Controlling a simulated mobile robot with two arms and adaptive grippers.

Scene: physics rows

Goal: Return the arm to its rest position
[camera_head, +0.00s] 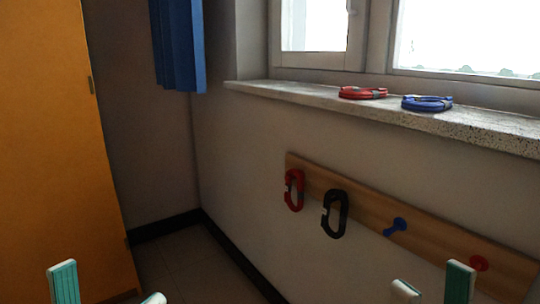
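My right gripper (433,287) shows at the bottom right, with two teal-padded fingertips apart and nothing visible between them. My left gripper (108,290) shows at the bottom left, its fingertips also apart with nothing visible between them. Only the tips of both grippers are in view; the arms are out of the picture. Both appear clear of the wall rail (360,213). A red carabiner (294,190) and a black carabiner (335,214) hang on the wooden rail.
A blue peg (395,227) and a red peg (479,263) on the rail are bare. A red coil (363,93) and a blue coil (427,103) lie on the stone windowsill (490,127). An orange cabinet (55,150) stands left; floor (190,265) shows between.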

